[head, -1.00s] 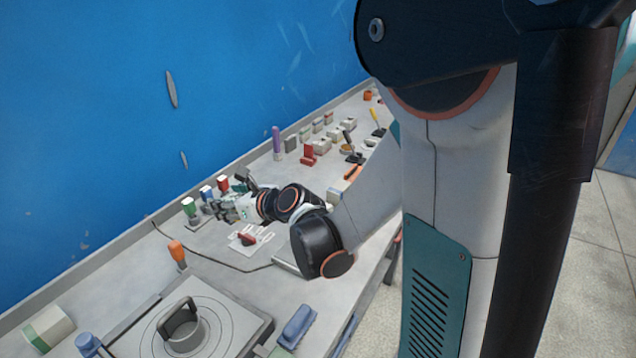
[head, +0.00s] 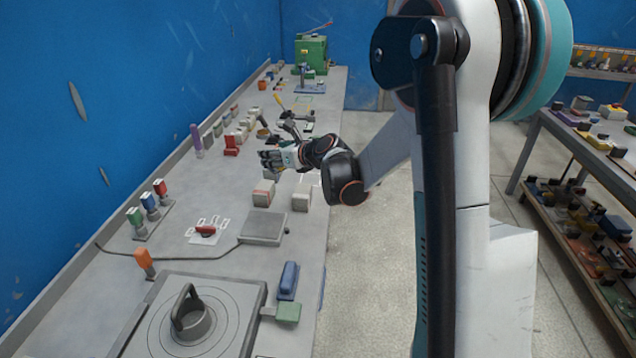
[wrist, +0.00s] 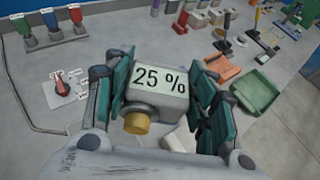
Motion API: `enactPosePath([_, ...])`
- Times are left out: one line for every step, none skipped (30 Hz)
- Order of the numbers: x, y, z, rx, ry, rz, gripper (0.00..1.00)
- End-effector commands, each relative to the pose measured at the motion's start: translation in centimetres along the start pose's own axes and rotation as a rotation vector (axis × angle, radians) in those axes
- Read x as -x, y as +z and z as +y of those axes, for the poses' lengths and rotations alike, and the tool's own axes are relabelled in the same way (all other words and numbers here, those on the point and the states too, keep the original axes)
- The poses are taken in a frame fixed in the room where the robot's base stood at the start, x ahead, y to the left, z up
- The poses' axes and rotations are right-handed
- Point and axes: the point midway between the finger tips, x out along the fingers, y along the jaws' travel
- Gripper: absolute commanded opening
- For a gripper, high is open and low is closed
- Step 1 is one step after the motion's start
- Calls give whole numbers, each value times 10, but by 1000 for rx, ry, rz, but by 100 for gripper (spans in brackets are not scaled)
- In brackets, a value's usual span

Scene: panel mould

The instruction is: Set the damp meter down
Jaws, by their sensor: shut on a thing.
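The damp meter (wrist: 158,92) is a pale grey box with a "25 %" display and a yellow-brown knob at its near end. In the wrist view it sits between the green-padded fingers of my gripper (wrist: 163,82), which is shut on it. In the head view my gripper (head: 277,160) is over the middle of the bench (head: 205,270), and the meter is hard to make out there. I cannot tell how high the meter is above the bench.
Pale blocks (head: 263,193) stand close below my gripper. A red switch (head: 205,231), a grey plate (head: 263,228) and a round mould with a handle (head: 190,318) lie nearer. Several small items line the wall side. A green tray (wrist: 255,92) lies right of my gripper.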

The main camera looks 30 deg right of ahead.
Motion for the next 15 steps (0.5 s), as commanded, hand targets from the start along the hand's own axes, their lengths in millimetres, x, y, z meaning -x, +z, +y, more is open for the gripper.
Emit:
enactPosePath([-19, 8, -26, -4, -10, 0, 10])
enactPosePath([-28, 12, -41, -7, -14, -1, 10])
enactPosePath([-40, 18, -60, -10, -19, -1, 10])
enactPosePath([-49, 22, -74, -11, -22, -1, 10])
enactPosePath([-57, 26, -89, -12, -26, -1, 10])
enactPosePath([-67, 31, -108, -14, -31, -1, 10])
enactPosePath([-74, 34, -121, -16, -35, -1, 10])
enactPosePath([-79, 37, -134, -18, -39, -2, 10])
enactPosePath([-86, 40, -150, -19, -43, -2, 10])
enactPosePath([-91, 42, -161, -20, -45, -2, 10])
enactPosePath([-95, 44, -171, -21, -48, -2, 10])
enactPosePath([-99, 46, -183, -22, -51, -3, 10])
enactPosePath([-102, 48, -191, -23, -52, -3, 10])
enactPosePath([-104, 48, -197, -24, -54, -3, 10])
enactPosePath([-106, 50, -205, -24, -56, -3, 10])
